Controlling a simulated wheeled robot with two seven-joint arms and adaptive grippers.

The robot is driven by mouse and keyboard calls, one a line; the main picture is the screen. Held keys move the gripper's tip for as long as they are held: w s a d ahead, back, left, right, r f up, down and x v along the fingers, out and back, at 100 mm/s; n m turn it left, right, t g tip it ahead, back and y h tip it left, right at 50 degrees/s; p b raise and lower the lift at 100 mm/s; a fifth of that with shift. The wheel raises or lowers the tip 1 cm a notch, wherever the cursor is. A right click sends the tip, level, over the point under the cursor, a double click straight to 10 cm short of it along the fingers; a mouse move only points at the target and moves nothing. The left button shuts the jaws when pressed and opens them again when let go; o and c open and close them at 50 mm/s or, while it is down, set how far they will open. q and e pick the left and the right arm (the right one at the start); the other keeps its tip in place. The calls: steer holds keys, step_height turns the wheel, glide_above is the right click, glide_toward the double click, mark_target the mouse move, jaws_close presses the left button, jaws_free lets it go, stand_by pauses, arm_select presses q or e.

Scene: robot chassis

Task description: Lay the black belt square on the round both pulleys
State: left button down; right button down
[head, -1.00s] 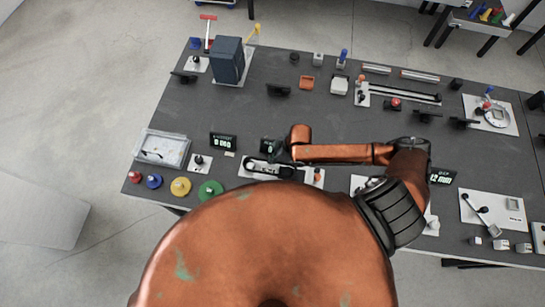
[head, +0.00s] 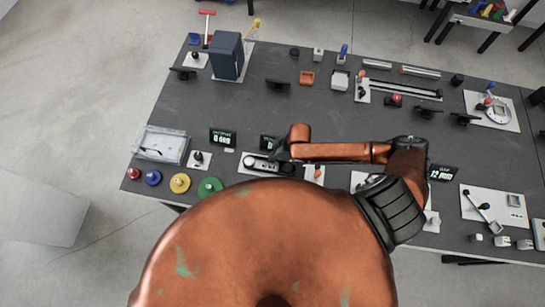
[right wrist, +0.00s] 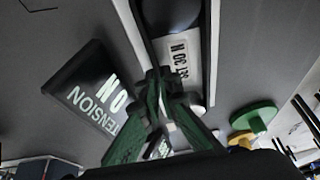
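The pulley plate (head: 250,170) is a pale plate near the table's front edge. It carries round pulleys, partly hidden by my right arm in the head view. A dark round pulley (right wrist: 172,14) shows at the top of the right wrist view. The black belt (right wrist: 145,38) appears as a thin dark band running down to my right fingertips. My right gripper (right wrist: 164,82) has green-padded fingers that meet closely at the tips, seemingly on this band. In the head view the right gripper (head: 281,155) is small and dark above the plate. How the belt sits around the pulleys cannot be told. My left gripper is not in view.
A tension display (right wrist: 95,90) stands close beside the right gripper. Another display (head: 222,137), a clear tray (head: 161,145) and several coloured discs, including a green one (head: 209,187), lie to the left. The table's middle is mostly clear.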

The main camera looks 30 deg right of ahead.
steer(key=shift+f, duration=0.25)
steer(key=c, duration=2.1)
jaws_free()
steer(key=shift+r, duration=0.1)
steer(key=v, duration=1.2)
